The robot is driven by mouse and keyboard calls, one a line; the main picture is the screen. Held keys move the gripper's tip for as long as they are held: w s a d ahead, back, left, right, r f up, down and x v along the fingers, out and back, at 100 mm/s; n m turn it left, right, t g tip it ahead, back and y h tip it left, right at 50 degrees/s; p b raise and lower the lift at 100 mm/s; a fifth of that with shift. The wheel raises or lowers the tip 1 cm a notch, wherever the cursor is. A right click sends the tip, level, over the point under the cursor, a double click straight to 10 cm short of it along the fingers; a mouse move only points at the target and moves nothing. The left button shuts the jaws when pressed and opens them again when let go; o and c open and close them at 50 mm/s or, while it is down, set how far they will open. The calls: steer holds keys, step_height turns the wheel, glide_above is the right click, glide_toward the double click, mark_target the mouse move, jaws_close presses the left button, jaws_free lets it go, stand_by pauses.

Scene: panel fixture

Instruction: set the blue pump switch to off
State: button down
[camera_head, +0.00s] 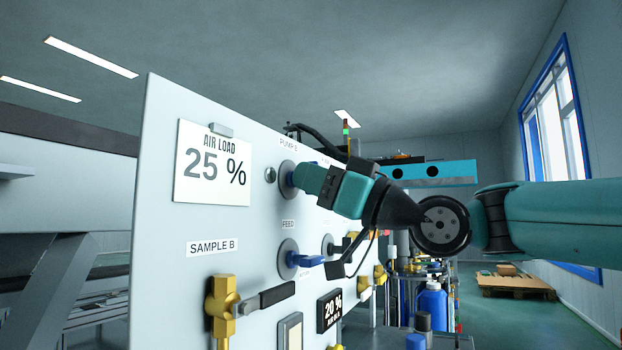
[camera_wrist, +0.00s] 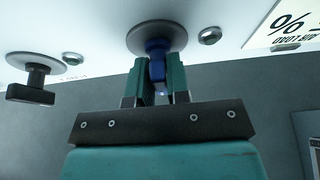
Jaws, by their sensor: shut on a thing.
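The blue pump switch (camera_wrist: 156,48) shows in the wrist view as a blue handle on a round grey plate on the white panel. My gripper (camera_wrist: 160,80) is shut on the handle, one teal finger on each side. In the head view, my gripper (camera_head: 300,179) reaches the upper part of the panel, at a round grey plate (camera_head: 286,180) under a label starting with PUMP (camera_head: 289,144). The gripper hides the handle there. The switch's marked positions cannot be read in either view.
The white panel (camera_head: 165,130) also carries an AIR LOAD 25 % sign (camera_head: 213,165), a blue FEED switch (camera_head: 305,260), a brass valve (camera_head: 222,310) with a black handle and a 20 % display (camera_head: 329,311). A black switch (camera_wrist: 32,85) sits beside my gripper in the wrist view.

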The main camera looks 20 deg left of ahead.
steer(key=c, duration=1.2)
jaws_free()
steer(key=shift+o, duration=0.2)
steer(key=b+v, duration=0.4)
steer(key=v, duration=1.3)
steer(key=shift+d, duration=0.15)
steer(key=shift+f, duration=0.15)
